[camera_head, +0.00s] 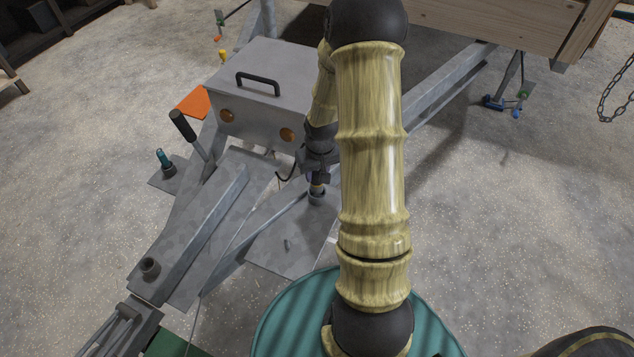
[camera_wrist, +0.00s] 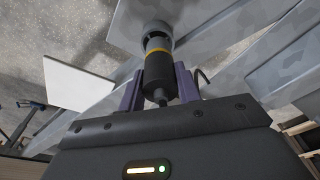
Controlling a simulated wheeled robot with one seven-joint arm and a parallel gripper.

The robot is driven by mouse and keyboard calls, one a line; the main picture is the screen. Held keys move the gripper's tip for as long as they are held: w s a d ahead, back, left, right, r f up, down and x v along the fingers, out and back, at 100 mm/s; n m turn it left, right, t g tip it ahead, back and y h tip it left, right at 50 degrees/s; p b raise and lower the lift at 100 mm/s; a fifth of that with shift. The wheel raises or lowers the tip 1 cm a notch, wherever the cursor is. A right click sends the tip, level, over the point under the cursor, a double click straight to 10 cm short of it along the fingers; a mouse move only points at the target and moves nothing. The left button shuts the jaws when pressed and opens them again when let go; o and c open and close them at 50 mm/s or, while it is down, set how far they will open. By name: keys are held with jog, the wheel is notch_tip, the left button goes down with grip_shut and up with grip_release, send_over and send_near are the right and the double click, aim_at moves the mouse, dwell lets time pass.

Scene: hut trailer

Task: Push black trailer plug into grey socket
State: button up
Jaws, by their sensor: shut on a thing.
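In the wrist view the black plug (camera_wrist: 159,76), with a yellow band, sits between the purple fingers of my gripper (camera_wrist: 158,88), which is shut on it. The plug's far end is at the mouth of the round grey socket (camera_wrist: 157,27) and lines up closely with it. The yellow band shows outside the socket; I cannot tell how deep the tip is. In the head view my gripper (camera_head: 317,177) points down above the grey socket (camera_head: 316,199) beside the trailer's drawbar. My arm and gripper hide most of the plug there.
A grey metal box (camera_head: 262,85) with a black handle stands behind and left of my gripper. A teal round surface (camera_head: 285,325) is in front. The concrete floor at right is mostly clear.

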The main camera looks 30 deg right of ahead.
aim_at(317, 181)
jog(key=shift+f+b, duration=0.35)
jog(key=shift+f, duration=1.45)
jog(key=shift+f, duration=0.15)
jog(key=o, duration=1)
jog(key=r, duration=0.4)
jog(key=s+r+p, duration=0.1)
jog(key=r, duration=0.2)
jog(key=r+p, duration=0.1)
jog(key=r, duration=0.3)
jog(key=shift+s+a+r, duration=0.1)
jog(key=shift+s+r, duration=0.15)
jog(key=shift+r, duration=0.05)
jog(key=shift+s+r, duration=0.15)
jog(key=shift+r, duration=0.1)
